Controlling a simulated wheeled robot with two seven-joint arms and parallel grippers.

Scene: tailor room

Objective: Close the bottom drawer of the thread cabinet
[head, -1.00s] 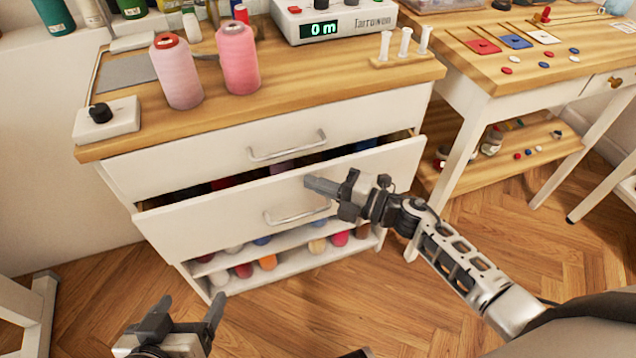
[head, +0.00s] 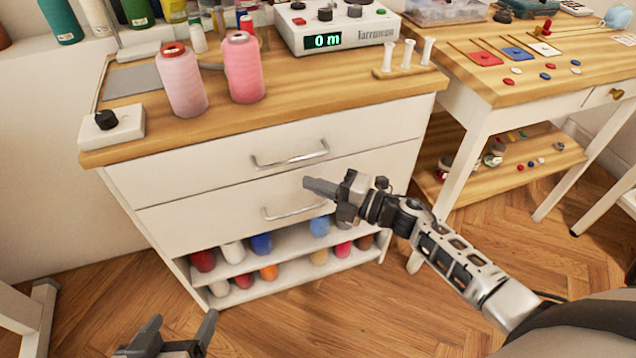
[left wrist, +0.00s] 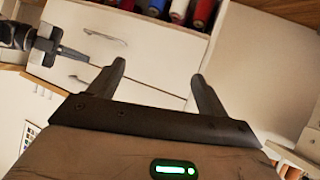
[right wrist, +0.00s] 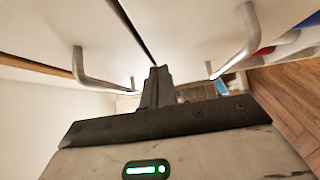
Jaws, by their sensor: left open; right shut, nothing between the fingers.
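The thread cabinet (head: 118,186) is white with a wooden top. Its bottom drawer (head: 190,220) now looks flush with the top drawer (head: 215,163) above it. Each has a metal bar handle; the lower handle (head: 293,212) is just left of my right gripper. My right gripper (head: 308,184) is shut and empty, its tip at the bottom drawer's front; I cannot tell if it touches. In the right wrist view its fingers (right wrist: 157,85) lie between the two handles. My left gripper (head: 182,334) is open and empty, low in front of the cabinet; its fingers also show in the left wrist view (left wrist: 160,80).
Open shelves with several thread spools (head: 262,243) lie below the drawers. Two pink thread cones (head: 182,82) and a counter device (head: 335,30) stand on top. A wooden table (head: 520,85) stands at right. The floor (head: 300,320) in front is clear.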

